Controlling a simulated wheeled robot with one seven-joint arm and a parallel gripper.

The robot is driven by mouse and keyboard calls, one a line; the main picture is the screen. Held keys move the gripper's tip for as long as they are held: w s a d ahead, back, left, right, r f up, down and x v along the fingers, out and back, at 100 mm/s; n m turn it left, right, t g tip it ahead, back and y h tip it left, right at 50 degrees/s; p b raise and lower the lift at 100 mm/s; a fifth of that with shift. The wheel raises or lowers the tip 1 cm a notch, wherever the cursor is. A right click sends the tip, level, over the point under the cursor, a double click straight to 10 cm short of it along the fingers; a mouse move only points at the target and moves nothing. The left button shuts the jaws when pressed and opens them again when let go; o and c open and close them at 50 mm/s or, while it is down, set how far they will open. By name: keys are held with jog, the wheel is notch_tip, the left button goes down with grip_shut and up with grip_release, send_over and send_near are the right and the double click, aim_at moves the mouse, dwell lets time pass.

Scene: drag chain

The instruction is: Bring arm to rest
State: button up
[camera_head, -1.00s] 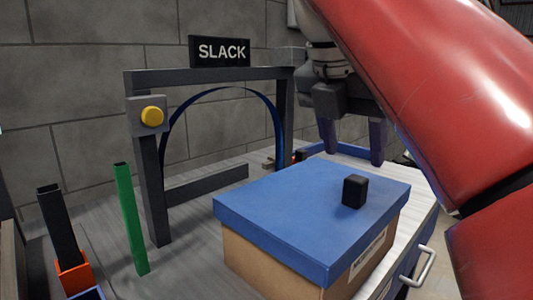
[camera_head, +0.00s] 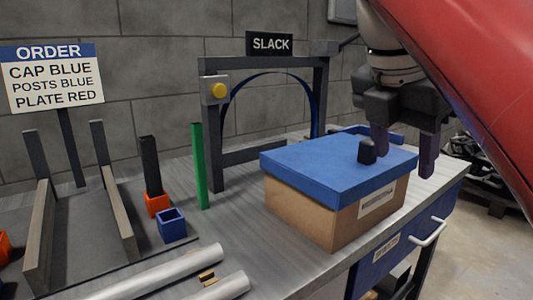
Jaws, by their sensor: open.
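My gripper (camera_head: 405,150) hangs at the right with its two dark fingers pointing down and apart, with nothing seen between them. It is by the right end of a cardboard box with a blue lid (camera_head: 320,155).
A dark frame (camera_head: 216,135) with a SLACK sign (camera_head: 269,43) and yellow button (camera_head: 218,91) stands behind the box. A green post (camera_head: 199,165), orange socket (camera_head: 157,204), blue socket (camera_head: 171,225), ORDER sign (camera_head: 52,77) and grey tubes (camera_head: 160,274) are left.

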jog(key=s+a+f+m+t+y, duration=0.1)
jog(key=s+f+m, duration=0.2)
jog(key=f+m, duration=0.8)
jog(key=s+a+f+m+t+y, duration=0.1)
jog(key=s+f+m+y, duration=0.1)
jog(key=f+m, duration=1)
notch_tip(320, 180, down, 8)
jog(key=shift+s+f+m+t+y, duration=0.1)
jog(key=shift+s+m+t+y, duration=0.2)
jog(key=shift+s, duration=0.4)
